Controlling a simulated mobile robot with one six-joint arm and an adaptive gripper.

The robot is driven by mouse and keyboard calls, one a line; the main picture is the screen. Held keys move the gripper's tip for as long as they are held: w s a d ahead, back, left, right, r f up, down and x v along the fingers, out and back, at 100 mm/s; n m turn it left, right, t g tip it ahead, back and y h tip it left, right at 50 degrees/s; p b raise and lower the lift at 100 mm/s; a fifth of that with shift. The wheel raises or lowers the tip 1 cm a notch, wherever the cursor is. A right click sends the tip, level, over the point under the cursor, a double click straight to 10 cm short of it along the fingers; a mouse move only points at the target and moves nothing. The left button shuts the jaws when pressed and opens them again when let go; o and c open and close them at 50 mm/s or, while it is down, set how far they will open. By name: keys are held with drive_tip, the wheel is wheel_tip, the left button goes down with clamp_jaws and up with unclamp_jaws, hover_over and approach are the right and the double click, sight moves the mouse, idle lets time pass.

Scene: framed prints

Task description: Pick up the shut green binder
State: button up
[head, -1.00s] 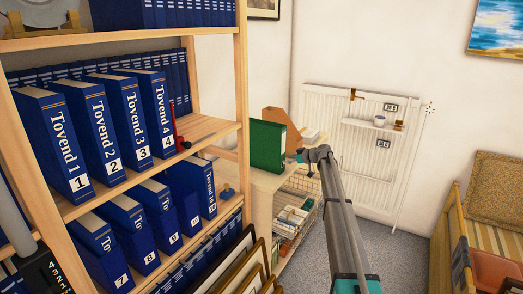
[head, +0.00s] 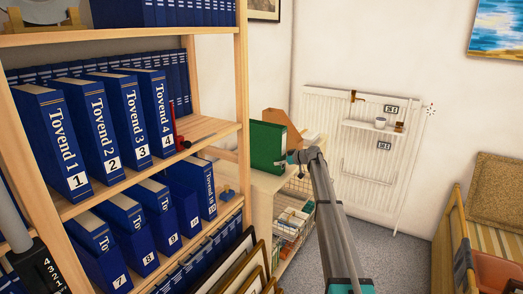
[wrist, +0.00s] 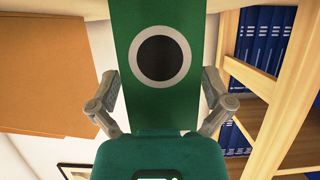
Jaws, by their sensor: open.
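The green binder (head: 268,146) stands upright and shut on a pale wooden cabinet, just right of the tall shelf in the head view. In the wrist view its green spine (wrist: 201,18), with a dark, grey-ringed finger hole, fills the upper middle. My gripper (wrist: 160,88) is open, with one finger on each side of the spine in that picture. I cannot tell whether the fingers touch it. In the head view my gripper (head: 298,157) is at the binder's right edge, small and partly hidden by my own arm.
A brown cardboard file (head: 279,122) stands behind the binder; it also shows at the left in the wrist view (wrist: 50,75). The wooden shelf (head: 243,100) with several blue binders stands close on the left. A wire basket (head: 296,205) is below. Framed prints lean in front.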

drive_tip(key=shift+w+a+f, duration=0.3)
drive_tip(key=shift+w+a, duration=0.1)
drive_tip(key=shift+a, duration=0.15)
drive_tip(key=shift+c, duration=0.3)
drive_tip(key=c, duration=1.1)
drive_tip(key=shift+r, duration=0.2)
wheel_tip(320, 180, up, 3)
drive_tip(key=p, duration=0.3)
drive_tip(key=s+r+p, duration=0.1)
drive_tip(key=r+p, duration=0.1)
drive_tip(key=s+d+r+p, duration=0.1)
drive_tip(key=s+r+p, duration=0.1)
drive_tip(key=s+d+r+p, duration=0.1)
drive_tip(key=s+r+p, duration=0.1)
drive_tip(key=shift+r+p, duration=0.2)
drive_tip(key=shift+p, duration=0.1)
drive_tip(key=p, duration=0.3)
approach(281, 147)
drive_tip(key=shift+s+a, duration=1.5)
drive_tip(key=shift+s, duration=0.15)
